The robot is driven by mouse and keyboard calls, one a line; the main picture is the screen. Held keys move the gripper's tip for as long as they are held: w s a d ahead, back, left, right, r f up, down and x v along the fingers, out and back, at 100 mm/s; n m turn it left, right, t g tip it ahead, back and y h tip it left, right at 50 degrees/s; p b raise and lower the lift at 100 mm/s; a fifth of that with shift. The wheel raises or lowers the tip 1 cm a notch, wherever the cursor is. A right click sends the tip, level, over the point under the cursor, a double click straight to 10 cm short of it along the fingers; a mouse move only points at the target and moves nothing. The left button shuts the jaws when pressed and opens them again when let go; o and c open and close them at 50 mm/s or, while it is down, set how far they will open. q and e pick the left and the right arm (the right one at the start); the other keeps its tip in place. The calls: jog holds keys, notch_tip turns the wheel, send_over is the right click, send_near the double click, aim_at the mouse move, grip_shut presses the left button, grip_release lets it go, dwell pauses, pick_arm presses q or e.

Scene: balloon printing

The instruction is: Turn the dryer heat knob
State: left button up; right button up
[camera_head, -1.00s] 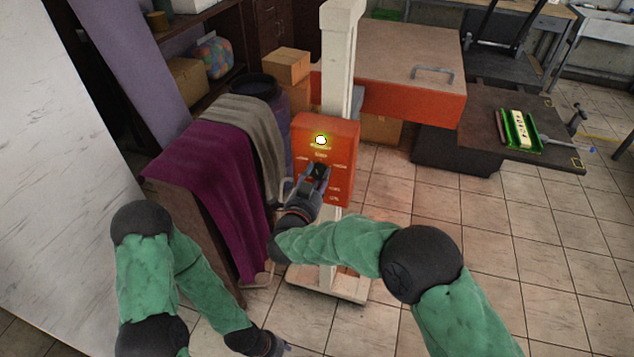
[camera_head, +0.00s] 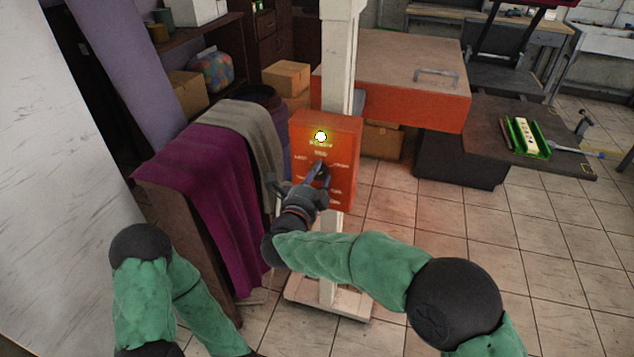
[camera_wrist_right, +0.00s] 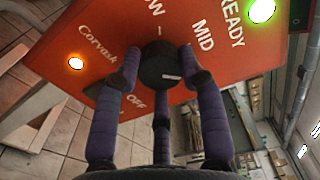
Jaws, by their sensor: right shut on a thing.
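The dryer's orange control box (camera_head: 345,135) is fixed to a white post, with a lit green-white lamp (camera_head: 320,136) near its top. My right gripper (camera_head: 321,170) is at the front of the box. In the right wrist view, the black heat knob (camera_wrist_right: 163,68) sits between its purple fingers, which are shut on it from both sides. The knob bears a small white mark. Labels MID, READY and OFF are readable around it; another is partly hidden. An orange lamp (camera_wrist_right: 75,63) glows on the panel. My left gripper is beyond the bottom edge of the head view.
A rack with a purple cloth (camera_head: 205,200) and a grey cloth (camera_head: 240,130) stands close left of the box. A large orange cabinet (camera_head: 415,75) is behind it. A green tray (camera_head: 527,138) lies on a dark table at right. Tiled floor at right is clear.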

jog(key=shift+a+f+m, duration=0.1)
jog(key=shift+f+m, duration=0.05)
jog(key=shift+m, duration=1.75)
jog(key=o, duration=1.2)
jog(key=shift+c, duration=0.2)
jog(key=shift+s, duration=0.1)
jog(key=v, duration=1.2)
